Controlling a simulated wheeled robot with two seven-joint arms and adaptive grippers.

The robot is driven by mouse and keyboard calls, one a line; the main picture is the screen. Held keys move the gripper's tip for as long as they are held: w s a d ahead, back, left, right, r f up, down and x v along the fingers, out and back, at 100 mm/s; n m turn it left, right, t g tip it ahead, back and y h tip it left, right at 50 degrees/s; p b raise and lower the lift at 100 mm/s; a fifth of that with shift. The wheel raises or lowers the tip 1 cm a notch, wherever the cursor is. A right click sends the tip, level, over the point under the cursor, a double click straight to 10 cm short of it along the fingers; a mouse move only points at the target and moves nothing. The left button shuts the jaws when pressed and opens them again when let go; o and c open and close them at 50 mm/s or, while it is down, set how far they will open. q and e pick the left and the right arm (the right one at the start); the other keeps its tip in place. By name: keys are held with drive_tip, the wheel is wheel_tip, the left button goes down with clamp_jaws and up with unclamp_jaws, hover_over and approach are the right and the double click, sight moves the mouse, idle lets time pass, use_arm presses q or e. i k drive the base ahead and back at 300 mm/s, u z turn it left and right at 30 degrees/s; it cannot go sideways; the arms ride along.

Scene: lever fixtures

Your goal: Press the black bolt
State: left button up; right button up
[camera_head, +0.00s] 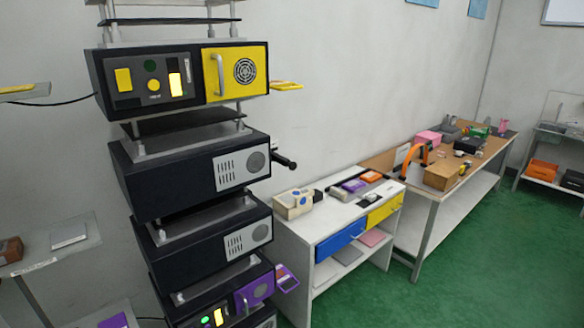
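A small black bolt-like part (285,162) sticks out at the right of the dark stacked units, in front of the white wall. It looks like a short dark rod with a knob-like end, tilted down to the right. Its left end is hidden behind the stack, so I cannot tell what it is fixed to. I cannot be sure that it is the black bolt. Neither of my grippers shows in the head view.
A tall stack of dark units (155,190) stands at left; its top unit has a yellow door (226,90). A white cabinet (290,240) with a blue drawer (340,241) stands right of it. A long workbench (432,185) lies beyond. Green floor (480,270) is clear at right.

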sight(292, 165)
drive_tip(key=k, duration=0.65)
drive_tip(key=z, duration=0.5)
drive_tip(key=i, duration=1.25)
drive_tip(key=u, duration=0.9)
drive_tip(key=i, duration=0.35)
drive_tip(key=u, duration=0.25)
